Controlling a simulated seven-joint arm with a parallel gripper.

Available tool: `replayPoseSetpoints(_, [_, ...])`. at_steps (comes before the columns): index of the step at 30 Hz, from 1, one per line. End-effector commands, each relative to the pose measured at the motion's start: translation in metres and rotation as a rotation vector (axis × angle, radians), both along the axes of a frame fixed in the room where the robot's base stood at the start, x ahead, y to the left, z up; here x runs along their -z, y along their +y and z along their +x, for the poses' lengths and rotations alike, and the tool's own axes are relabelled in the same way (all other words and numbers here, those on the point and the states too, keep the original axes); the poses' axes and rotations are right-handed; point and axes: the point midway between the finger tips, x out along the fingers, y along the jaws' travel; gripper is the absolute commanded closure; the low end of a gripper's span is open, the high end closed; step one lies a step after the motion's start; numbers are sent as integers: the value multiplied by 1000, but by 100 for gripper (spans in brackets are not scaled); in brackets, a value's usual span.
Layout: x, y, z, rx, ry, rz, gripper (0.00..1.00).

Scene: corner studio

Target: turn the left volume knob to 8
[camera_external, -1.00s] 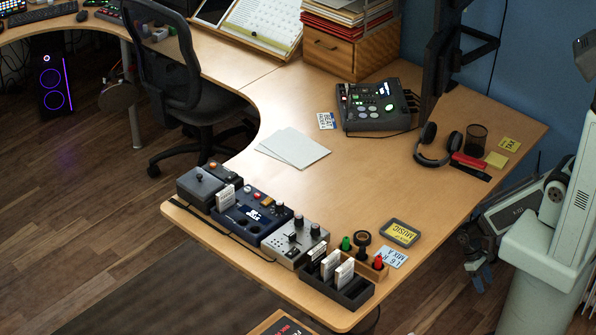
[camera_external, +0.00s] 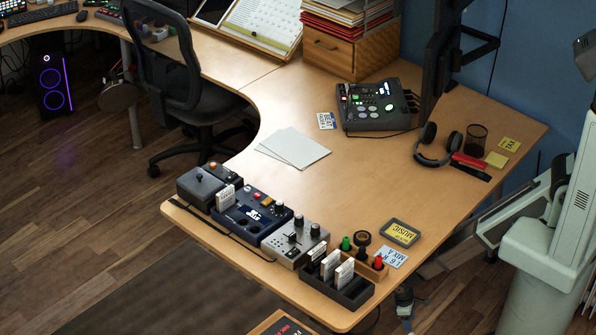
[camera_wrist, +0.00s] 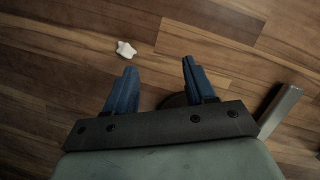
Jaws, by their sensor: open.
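A grey control box (camera_external: 290,250) with dark knobs sits in the row of devices along the desk's front edge. Two knobs stand near its back edge: a left one (camera_external: 298,222) and a right one (camera_external: 315,231). Their markings and settings are too small to read. My gripper (camera_external: 408,324) hangs low beside the desk's front right edge, right of the box and apart from it. In the wrist view, its blue fingers (camera_wrist: 158,78) are spread with nothing between them, over the wooden floor. No knob shows in that view.
A navy device (camera_external: 252,215) stands left of the grey box. A black tray of white cards (camera_external: 350,290) and a wooden holder with coloured pieces (camera_external: 372,268) stand to its right. A yellow-labelled MUSIC case (camera_external: 400,233) lies behind.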

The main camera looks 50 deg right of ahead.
Motion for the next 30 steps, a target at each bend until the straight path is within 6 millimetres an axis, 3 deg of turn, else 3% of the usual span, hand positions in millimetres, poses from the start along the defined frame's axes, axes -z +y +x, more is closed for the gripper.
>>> replayPoseSetpoints(14, [-11,113,-26,-277,-50,-26,45])
replayPoseSetpoints(26, [-26,214,-78,-527,-101,-37,45])
replayPoseSetpoints(30, [-39,257,-99,-632,-118,-29,45])
